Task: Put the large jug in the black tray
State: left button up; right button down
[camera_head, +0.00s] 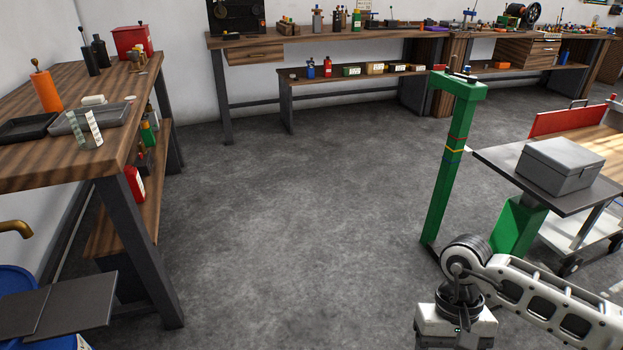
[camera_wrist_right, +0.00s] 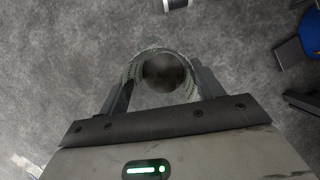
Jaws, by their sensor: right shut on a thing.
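My right gripper (camera_wrist_right: 162,88) is shut on a round, open-topped, pale grey vessel (camera_wrist_right: 165,72), which looks like the large jug. In the right wrist view I look down into its dark inside, with a finger on either side. Bare floor shows around it. In the head view my right arm is at the lower right, and its fingers and the vessel are below the picture edge. The black tray (camera_head: 27,128) lies on the left wooden bench and looks empty. My left gripper is not in view.
An orange bottle (camera_head: 45,90) stands behind. A blue barrel (camera_head: 15,282) and dark plates (camera_head: 65,308) are lower left. The middle floor is clear; a green post (camera_head: 448,165) stands right.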

aim_at(26, 128)
jog(key=i, duration=4)
jog(key=u, duration=4)
